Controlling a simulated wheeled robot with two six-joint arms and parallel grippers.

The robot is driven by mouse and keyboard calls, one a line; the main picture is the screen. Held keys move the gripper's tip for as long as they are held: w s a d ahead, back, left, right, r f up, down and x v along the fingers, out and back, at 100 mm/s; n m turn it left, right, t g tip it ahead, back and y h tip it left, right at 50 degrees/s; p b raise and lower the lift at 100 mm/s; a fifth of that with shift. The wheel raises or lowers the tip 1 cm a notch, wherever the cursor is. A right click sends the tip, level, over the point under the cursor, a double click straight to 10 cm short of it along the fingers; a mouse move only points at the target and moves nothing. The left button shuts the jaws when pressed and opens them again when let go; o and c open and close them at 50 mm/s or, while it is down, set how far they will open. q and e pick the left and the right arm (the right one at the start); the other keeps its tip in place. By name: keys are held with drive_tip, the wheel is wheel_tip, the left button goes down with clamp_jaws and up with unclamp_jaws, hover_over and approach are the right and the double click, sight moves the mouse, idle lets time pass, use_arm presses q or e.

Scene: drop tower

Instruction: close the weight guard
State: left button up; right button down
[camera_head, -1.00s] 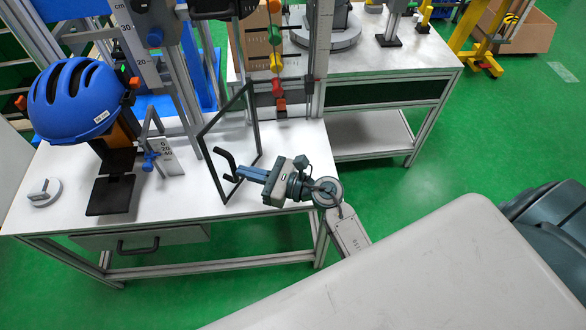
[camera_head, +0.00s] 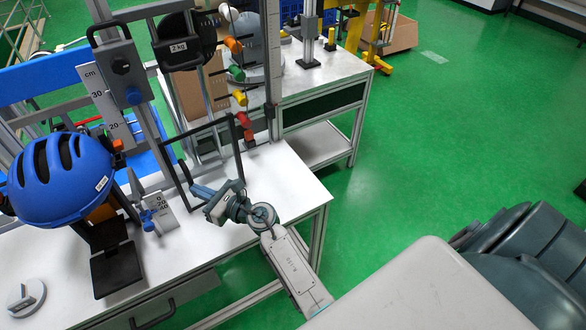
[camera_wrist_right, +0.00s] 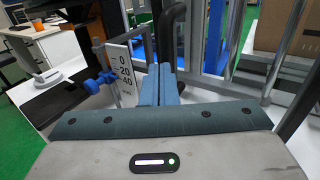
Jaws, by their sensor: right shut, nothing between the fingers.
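The weight guard (camera_head: 240,150) looks like a dark open rectangular frame standing on the white table below the hanging weights. Its curved black handle (camera_head: 186,172) is on the near side, and it also shows in the right wrist view (camera_wrist_right: 180,50). My right gripper (camera_head: 196,190) is shut and empty, its blue fingers close to the handle. In the right wrist view the shut fingers (camera_wrist_right: 160,82) overlap the handle's lower part; I cannot tell whether they touch it. The guard stands out at an angle from the tower. My left gripper is not in view.
A black 2 kg weight (camera_head: 184,42) hangs on the tower above the table. A blue helmet (camera_head: 62,180) sits left, above a black plate (camera_head: 117,268). A scale marker (camera_head: 162,213) stands between helmet and guard. The table's front right is clear.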

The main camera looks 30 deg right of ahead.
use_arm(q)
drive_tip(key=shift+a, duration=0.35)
use_arm(e)
drive_tip(key=shift+x, duration=0.85)
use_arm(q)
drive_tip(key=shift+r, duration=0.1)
use_arm(e)
drive_tip(key=shift+r, duration=0.25)
